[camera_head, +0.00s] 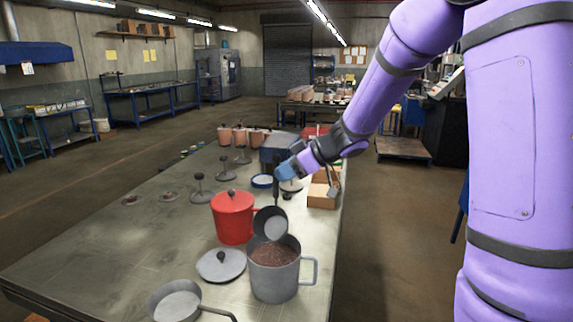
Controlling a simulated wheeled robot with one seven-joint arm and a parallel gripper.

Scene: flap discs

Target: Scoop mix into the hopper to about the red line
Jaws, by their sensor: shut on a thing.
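My gripper (279,178) is shut on the upright dark handle of a grey scoop (270,223). The scoop hangs tilted at the back rim of a grey pot (274,284), its pale bowl facing the camera. I see no mix in the bowl; I cannot tell whether it touches the pot. The pot has a side handle and holds reddish-brown granular mix (274,255) below its rim. I cannot make out a hopper or a red line for certain. The fingertips are small and partly hidden by the wrist.
A red lidded pot (232,220) stands just left of the scoop. A grey lid (220,265) and a shallow pan (177,302) lie in front. Knobbed discs, copper-coloured pots (240,136) and a cardboard box (322,190) stand farther back.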

